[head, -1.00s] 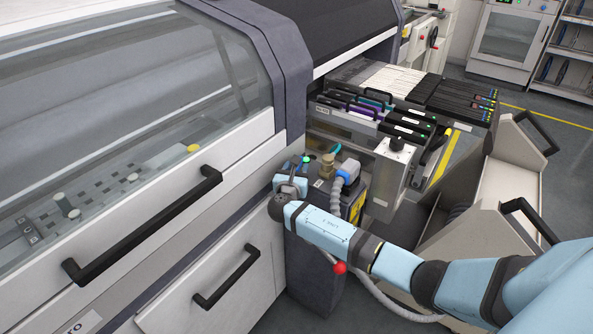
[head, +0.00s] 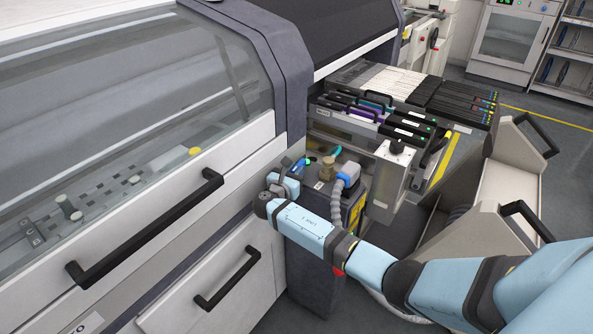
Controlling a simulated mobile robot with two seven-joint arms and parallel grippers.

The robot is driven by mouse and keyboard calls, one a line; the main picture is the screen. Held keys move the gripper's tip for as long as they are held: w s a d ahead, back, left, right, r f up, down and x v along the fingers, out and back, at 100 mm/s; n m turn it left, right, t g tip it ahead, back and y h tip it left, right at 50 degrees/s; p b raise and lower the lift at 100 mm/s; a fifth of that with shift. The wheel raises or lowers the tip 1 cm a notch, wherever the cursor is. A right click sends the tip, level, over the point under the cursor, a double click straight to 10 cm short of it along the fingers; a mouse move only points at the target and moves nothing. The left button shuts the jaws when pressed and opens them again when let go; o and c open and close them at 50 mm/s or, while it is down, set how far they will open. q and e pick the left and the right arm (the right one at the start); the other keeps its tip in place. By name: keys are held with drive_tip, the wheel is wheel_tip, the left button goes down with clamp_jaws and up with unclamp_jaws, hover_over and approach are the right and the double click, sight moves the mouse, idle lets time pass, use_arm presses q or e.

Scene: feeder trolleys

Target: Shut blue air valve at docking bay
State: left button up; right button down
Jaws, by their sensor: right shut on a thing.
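The docking bay post (head: 318,260) stands at the corner of the white machine. My right gripper (head: 297,168) is at the top left of this post, with its arm coming in from the lower right. It is shut on a small blue part, which I take to be the handle of the blue air valve (head: 301,162). The gripper body hides most of the valve, so the handle's angle cannot be told. My left gripper is not in view.
On the post are a brass fitting (head: 327,168) and a blue plug (head: 348,172) with a grey hose, close right of the gripper. A feeder trolley (head: 484,215) stands at right. Black drawer handles (head: 228,277) stick out at left.

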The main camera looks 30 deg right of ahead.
drive_tip(key=c, duration=1)
unclamp_jaws()
drive_tip(key=p+v, duration=0.1)
drive_tip(key=v, duration=1.3)
